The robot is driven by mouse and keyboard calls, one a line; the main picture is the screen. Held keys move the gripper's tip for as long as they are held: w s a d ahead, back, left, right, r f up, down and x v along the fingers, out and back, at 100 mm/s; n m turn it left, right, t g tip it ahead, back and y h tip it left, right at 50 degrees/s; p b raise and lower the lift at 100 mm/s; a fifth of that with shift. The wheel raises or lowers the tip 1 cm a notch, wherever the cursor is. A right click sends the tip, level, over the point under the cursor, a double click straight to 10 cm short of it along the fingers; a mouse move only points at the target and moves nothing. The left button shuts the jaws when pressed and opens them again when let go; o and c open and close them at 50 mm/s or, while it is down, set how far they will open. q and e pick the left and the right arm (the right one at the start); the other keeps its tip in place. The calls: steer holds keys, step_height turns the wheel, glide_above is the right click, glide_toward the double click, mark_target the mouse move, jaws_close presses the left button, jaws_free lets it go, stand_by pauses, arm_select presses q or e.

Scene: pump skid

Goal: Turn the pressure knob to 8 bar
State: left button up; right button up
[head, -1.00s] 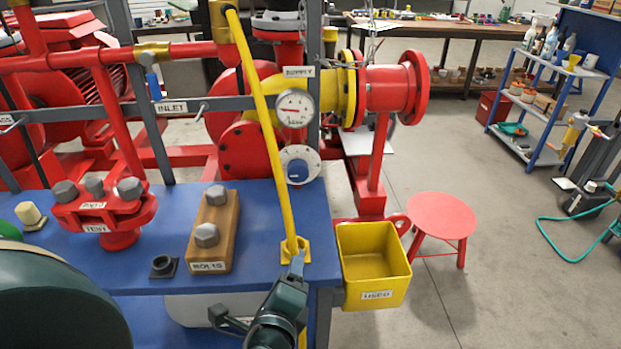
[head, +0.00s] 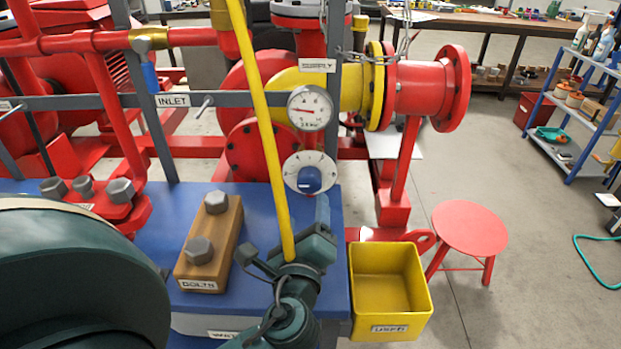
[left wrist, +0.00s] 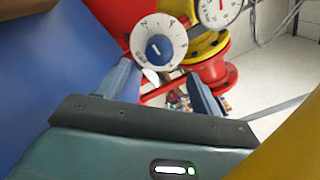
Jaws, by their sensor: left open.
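The pressure knob is a blue knob (head: 310,179) on a round white dial plate (head: 291,172), mounted on the skid frame just below a white pressure gauge (head: 313,108). In the left wrist view the knob (left wrist: 156,47) and its dial stand beyond my left gripper, near the left finger. The gauge (left wrist: 217,8) is cut off at the top. My left gripper (left wrist: 165,83) is open and empty, its two fingers apart. In the head view my left gripper (head: 318,222) is below the dial, apart from it, with its fingers partly hidden. My right gripper is not seen.
A yellow pole (head: 262,110) slants past the dial and gauge, close to my left gripper. A wooden bolt block (head: 209,245) lies on the blue bench. A yellow bin (head: 388,285) hangs at the bench's right edge, with a red stool (head: 469,229) beyond.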

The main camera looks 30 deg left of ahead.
mark_target(308, 186)
arm_select(q)
steer(key=p+x, duration=0.1)
steer(key=x, duration=0.8)
steer(key=shift+w+a+f, duration=0.1)
steer(key=shift+w+a, duration=0.05)
steer(key=shift+w, duration=0.2)
steer(key=shift+c, duration=0.3)
steer(key=c, duration=0.9)
